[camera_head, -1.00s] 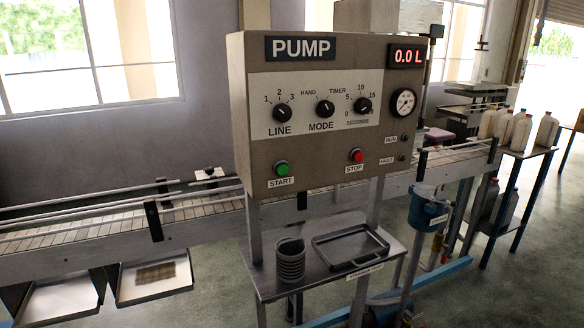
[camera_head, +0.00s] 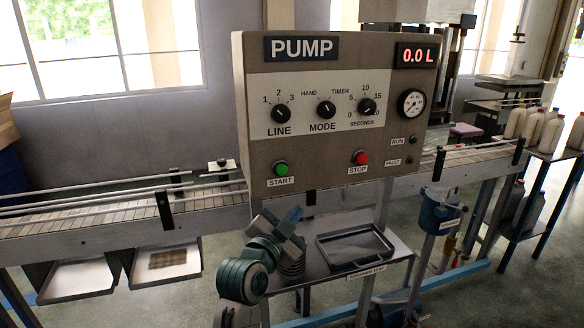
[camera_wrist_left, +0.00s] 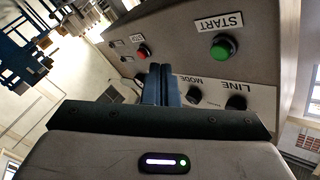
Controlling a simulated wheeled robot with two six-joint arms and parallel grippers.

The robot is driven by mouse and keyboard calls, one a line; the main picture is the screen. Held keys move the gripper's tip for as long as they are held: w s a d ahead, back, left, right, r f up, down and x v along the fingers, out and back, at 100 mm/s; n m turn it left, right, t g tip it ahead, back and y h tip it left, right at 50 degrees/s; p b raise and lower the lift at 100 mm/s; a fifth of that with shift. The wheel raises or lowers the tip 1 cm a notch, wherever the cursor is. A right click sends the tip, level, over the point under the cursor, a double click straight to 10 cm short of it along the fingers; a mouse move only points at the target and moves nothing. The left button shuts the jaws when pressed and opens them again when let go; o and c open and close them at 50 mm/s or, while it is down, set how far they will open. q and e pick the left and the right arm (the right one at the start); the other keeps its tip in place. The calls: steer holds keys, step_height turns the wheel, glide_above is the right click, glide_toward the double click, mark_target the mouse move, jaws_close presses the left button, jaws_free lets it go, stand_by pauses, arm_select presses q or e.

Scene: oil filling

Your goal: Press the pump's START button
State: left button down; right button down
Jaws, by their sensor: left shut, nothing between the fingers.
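The pump panel (camera_head: 262,110) is a grey-brown box that reads 0.0 L. Its green START button (camera_head: 281,168) is at the lower left, and its red STOP button (camera_head: 360,158) is to the right. My left gripper (camera_head: 295,214) is shut and empty, below the panel's lower edge and below the START button. In the left wrist view the shut fingers (camera_wrist_left: 158,80) point toward the panel, with the green button (camera_wrist_left: 222,47) up and right of them, apart. My right gripper is out of view.
Three knobs, LINE (camera_head: 281,114), MODE (camera_head: 326,109) and a timer (camera_head: 367,106), sit above the buttons. A dark tray (camera_head: 388,254) stands on the shelf below, with a ringed grey container partly hidden by my arm. A conveyor (camera_head: 110,214) runs behind.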

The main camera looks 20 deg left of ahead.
mark_target(282, 170)
arm_select(q)
steer(key=shift+m+t, duration=0.3)
steer(key=shift+t, duration=0.2)
steer(key=r, duration=0.1)
steer(key=s+r, duration=0.1)
steer(key=r, duration=0.3)
steer(key=shift+s+d, duration=0.3)
steer(key=shift+s, duration=0.05)
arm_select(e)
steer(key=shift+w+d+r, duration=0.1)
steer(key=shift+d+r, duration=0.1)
arm_select(q)
steer(key=shift+w+a+b, duration=0.1)
steer(key=shift+w+a, duration=0.7)
steer(key=shift+w, duration=0.45)
steer(key=shift+w+a+b, duration=0.15)
steer(key=shift+w+a, duration=0.7)
steer(key=shift+w, duration=0.35)
steer(key=shift+w+a+b, duration=0.1)
steer(key=shift+w+a, duration=0.7)
steer(key=shift+w, duration=0.45)
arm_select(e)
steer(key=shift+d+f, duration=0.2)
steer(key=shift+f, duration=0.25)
arm_select(q)
steer(key=shift+w+a, duration=0.1)
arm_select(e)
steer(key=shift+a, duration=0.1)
